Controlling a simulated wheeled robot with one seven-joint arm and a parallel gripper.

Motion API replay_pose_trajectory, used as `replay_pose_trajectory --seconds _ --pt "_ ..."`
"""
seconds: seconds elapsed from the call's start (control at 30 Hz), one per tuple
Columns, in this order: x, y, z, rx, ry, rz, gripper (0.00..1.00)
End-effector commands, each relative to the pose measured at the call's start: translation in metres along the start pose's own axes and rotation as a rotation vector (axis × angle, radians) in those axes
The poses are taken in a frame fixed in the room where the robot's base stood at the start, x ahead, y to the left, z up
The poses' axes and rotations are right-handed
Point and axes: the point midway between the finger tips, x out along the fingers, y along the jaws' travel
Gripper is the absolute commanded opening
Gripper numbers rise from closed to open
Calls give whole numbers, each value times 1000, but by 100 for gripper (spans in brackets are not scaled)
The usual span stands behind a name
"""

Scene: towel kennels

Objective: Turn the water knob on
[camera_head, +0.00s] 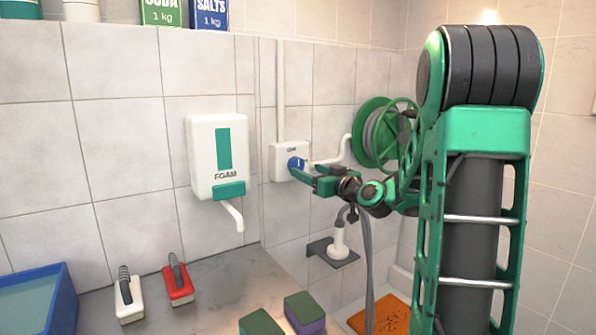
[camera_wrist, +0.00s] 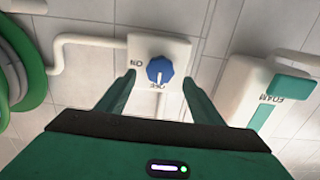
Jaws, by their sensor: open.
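The blue water knob (camera_wrist: 159,70) sits on a white wall plate (camera_wrist: 178,45) with small lettering; one mark reads like ON. In the head view the knob (camera_head: 296,164) shows on its plate (camera_head: 283,174), partly covered by my gripper. My gripper (camera_head: 299,172) reaches from the right up to the knob. In the wrist view my gripper (camera_wrist: 158,82) is open, with one finger on each side of the knob and visible gaps between. The fingers are not closed on it.
A foam dispenser (camera_head: 216,158) hangs left of the plate. A green hose reel (camera_head: 372,133) and a shower head on a bracket (camera_head: 334,251) are near my arm. Brushes (camera_head: 177,282), sponges (camera_head: 304,312) and a blue tub (camera_head: 68,297) stand below.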

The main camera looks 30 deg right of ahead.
Motion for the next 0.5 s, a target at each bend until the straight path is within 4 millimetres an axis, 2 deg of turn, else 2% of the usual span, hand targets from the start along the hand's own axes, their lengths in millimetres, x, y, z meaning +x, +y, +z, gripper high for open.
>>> replay_pose_trajectory --seconds 0.03,0.2,0.33,0.5 --pt "10 -1 0 -2 1 -3 60" --pt "37 -2 0 -1 1 -3 60" --pt "50 -1 0 -1 0 -2 60" --pt "57 -2 0 0 0 -2 60"
